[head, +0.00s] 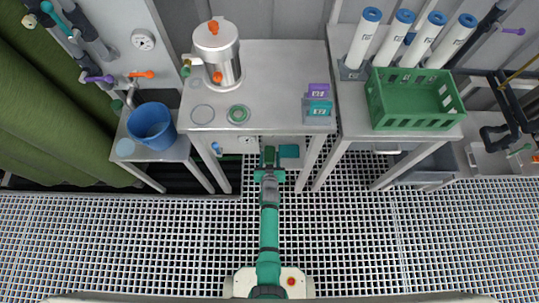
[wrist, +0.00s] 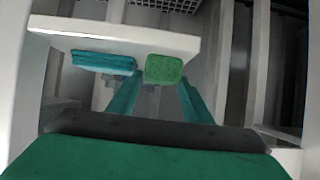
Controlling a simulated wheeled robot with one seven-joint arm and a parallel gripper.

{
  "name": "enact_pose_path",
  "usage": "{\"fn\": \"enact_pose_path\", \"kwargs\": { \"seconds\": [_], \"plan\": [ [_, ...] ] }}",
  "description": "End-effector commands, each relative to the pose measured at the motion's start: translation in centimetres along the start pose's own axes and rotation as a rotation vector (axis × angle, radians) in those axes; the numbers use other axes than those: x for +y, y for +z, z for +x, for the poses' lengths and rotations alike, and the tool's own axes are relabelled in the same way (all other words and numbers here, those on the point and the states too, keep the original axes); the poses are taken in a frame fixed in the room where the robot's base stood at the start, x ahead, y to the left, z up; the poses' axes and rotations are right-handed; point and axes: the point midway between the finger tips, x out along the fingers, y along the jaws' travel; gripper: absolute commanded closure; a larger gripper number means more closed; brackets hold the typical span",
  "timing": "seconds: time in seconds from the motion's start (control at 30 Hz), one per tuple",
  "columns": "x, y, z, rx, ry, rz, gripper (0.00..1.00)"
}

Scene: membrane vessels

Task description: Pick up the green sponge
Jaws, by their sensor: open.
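The green sponge (wrist: 164,69) shows in the wrist view as a small textured green block near a pale bar, just beyond the fingertips and roughly in line with the gap between them. A small dark green patch (head: 269,153) at the arm's end in the head view may be the same sponge. My gripper (wrist: 156,88) is open and empty, with its two teal fingers apart. In the head view my gripper (head: 269,168) is low, at the front of the middle table. I cannot tell whether a finger touches the sponge.
A teal stack (wrist: 102,62) lies beside the sponge. Table legs stand on both sides of my gripper. A green crate (head: 414,122) is right, a blue bucket (head: 150,125) left. The grating floor is clear.

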Motion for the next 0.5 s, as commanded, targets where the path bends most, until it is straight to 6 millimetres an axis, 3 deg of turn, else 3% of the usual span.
{"fn": "enact_pose_path", "kwargs": {
  "seconds": [0.2,0.5],
  "plan": [
    [0.0,0.0,2.1,0.0,0.0,0.0,0.55],
    [0.0,0.0,2.3,0.0,0.0,0.0,0.55]
  ]
}}
